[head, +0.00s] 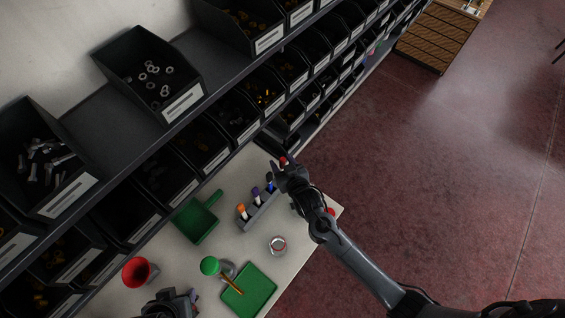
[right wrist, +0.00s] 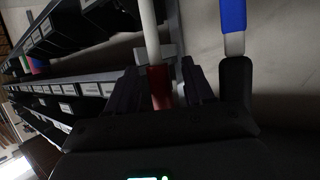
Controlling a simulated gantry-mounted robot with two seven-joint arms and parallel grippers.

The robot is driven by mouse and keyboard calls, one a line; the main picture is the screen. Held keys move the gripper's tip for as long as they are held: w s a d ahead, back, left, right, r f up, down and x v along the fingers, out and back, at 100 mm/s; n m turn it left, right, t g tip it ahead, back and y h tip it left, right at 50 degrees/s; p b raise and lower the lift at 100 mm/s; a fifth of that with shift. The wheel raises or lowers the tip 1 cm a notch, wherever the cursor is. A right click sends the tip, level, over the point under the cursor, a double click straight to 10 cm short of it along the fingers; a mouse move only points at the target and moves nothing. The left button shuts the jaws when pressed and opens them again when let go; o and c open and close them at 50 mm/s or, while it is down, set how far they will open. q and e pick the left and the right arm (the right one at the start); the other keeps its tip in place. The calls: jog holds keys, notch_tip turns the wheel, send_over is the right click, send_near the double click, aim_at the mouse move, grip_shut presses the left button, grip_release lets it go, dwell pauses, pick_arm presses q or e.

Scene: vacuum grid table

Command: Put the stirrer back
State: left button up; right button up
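Which object is the stirrer is not certain. A thin brown stick (head: 232,284) lies slanted over the green mat (head: 255,290), beside a round green-topped object (head: 210,265). A grey rack (head: 258,217) holds orange (head: 241,209), purple (head: 256,191) and blue-topped sticks; the blue one (right wrist: 233,18) also shows in the right wrist view. My right gripper (head: 283,168) is at the rack's far end. A red-and-white stick (right wrist: 159,85) stands between its fingers; whether they press on it is unclear. My left gripper (head: 172,302) is at the bottom edge, fingers unclear.
A green scoop (head: 196,221) lies left of the rack. A small round jar (head: 278,245) stands in front of the rack. A red cup-like object (head: 137,272) is at the left. Shelves of black bins (head: 150,75) run along the table's back. Bare table shows between the objects.

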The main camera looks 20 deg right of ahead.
jog(key=shift+r, duration=0.15)
jog(key=shift+s+r, duration=0.1)
jog(key=shift+s, duration=0.1)
jog(key=s+d+r+g, duration=0.1)
jog(key=s+r+g, duration=0.1)
jog(key=s, duration=0.7)
jog(key=s+d+r+n+g, duration=0.1)
jog(key=s+d+r+g, duration=0.1)
jog(key=s, duration=0.7)
jog(key=s+d+r+g+p, duration=0.1)
jog(key=s+g, duration=0.4)
jog(key=s, duration=0.5)
notch_tip(320, 180, up, 2)
jog(key=shift+d+r+n+g, duration=0.2)
jog(key=shift+d+n+g, duration=0.15)
jog(key=shift+d, duration=0.4)
jog(key=shift+w, duration=0.1)
